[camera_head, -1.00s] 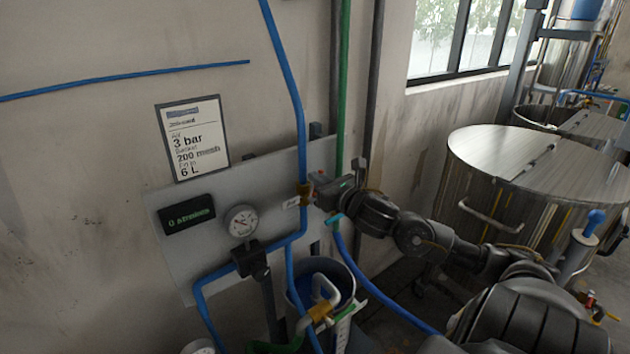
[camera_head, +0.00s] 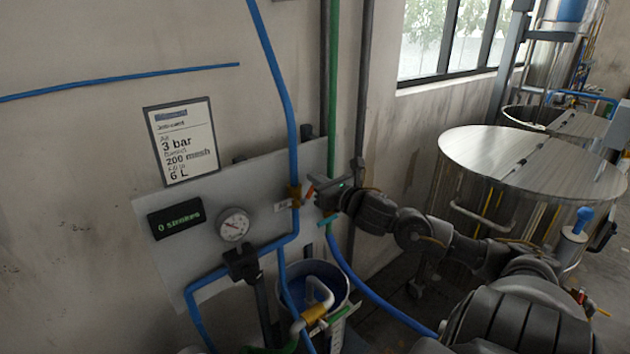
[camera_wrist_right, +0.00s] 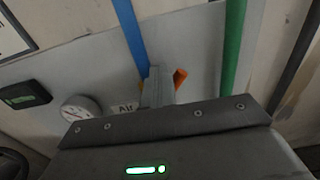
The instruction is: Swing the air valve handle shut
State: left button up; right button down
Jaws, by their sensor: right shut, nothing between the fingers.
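The air valve (camera_head: 295,197) is a small brass body on the blue pipe, at the right part of the grey wall panel. Its red-orange handle (camera_head: 309,192) slants up and right beside it, and orange shows around my fingers in the wrist view (camera_wrist_right: 180,76). An "Air" label (camera_wrist_right: 124,107) is next to it. My right gripper (camera_head: 317,187) is shut and empty, with its fingertips close to the handle. I cannot tell whether they touch it; the fingers (camera_wrist_right: 158,84) hide part of the valve in the wrist view. My left gripper is out of view.
A gauge (camera_head: 234,224) and a display reading "0 strokes" (camera_head: 175,219) sit on the panel (camera_head: 210,258). Below are a bucket (camera_head: 340,279) and a second brass valve (camera_head: 313,314). A green pipe (camera_head: 333,80) runs behind my gripper. A large steel vessel (camera_head: 530,165) stands right.

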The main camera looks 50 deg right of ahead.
jog(key=shift+d+f, duration=0.1)
jog(key=shift+d+f+b, duration=0.3)
jog(key=shift+d, duration=0.35)
jog(key=shift+s, duration=0.1)
jog(key=shift+d+f+b, duration=0.45)
jog(key=shift+d+f, duration=0.15)
jog(key=shift+d, duration=0.05)
jog(key=shift+f, duration=0.1)
